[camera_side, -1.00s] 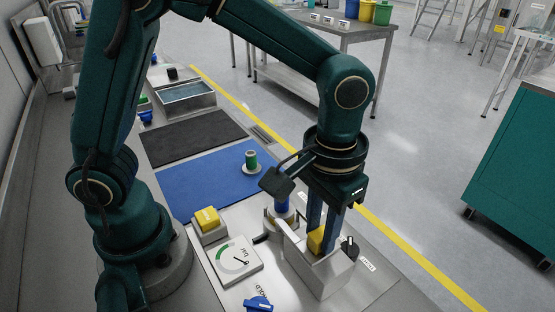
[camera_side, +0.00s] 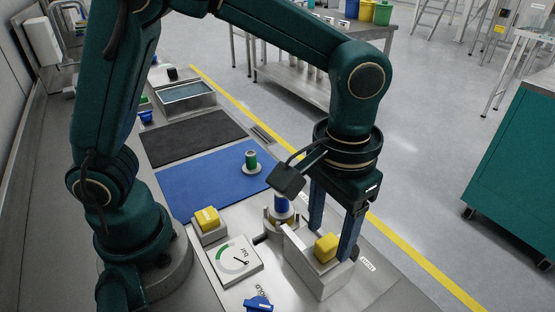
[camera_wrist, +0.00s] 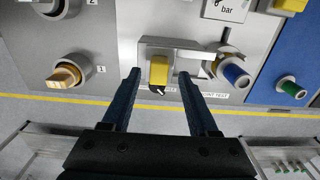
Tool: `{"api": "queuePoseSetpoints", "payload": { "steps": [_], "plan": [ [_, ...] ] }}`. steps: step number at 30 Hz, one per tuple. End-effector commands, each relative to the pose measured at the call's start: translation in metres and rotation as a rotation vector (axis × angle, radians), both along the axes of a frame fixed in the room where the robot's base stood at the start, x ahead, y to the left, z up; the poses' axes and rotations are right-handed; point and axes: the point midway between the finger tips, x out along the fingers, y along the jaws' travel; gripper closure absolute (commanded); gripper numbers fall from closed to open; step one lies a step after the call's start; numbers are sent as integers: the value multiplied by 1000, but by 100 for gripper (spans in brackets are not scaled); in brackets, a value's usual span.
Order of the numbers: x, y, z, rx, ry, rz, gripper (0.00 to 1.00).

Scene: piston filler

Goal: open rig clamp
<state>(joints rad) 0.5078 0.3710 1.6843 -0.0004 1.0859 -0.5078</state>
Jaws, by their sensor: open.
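The rig clamp is a grey metal block (camera_side: 318,276) with a yellow handle (camera_side: 326,247) on top. The handle also shows in the wrist view (camera_wrist: 159,70). A blue-topped cylinder (camera_side: 282,205) stands upright in a round holder at the block's far end; it also shows in the wrist view (camera_wrist: 235,75). My gripper (camera_side: 331,245) is open, one finger on each side of the yellow handle. In the wrist view a gap shows between the handle and each fingertip. The right finger hides part of the area behind it in the side view.
A gauge plate (camera_side: 236,260), a yellow button (camera_side: 207,218) and a blue knob (camera_side: 258,304) are left of the clamp. A green cylinder (camera_side: 251,160) stands on the blue mat (camera_side: 205,180). A wooden-looking knob (camera_wrist: 65,77) is left in the wrist view.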

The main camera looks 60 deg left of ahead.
Motion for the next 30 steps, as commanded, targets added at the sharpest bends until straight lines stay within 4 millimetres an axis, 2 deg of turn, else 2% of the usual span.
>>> {"api": "queuePoseSetpoints", "payload": {
  "steps": [3,8,20,23,30],
  "plan": [
    [1,-1,18,-4,-6,0,40],
    [0,0,33,-3,-4,0,40],
    [2,2,37,-3,-4,10,40],
    [8,10,51,-24,-44,43,40],
    [-1,56,89,-73,-172,159,40]
  ]
}}
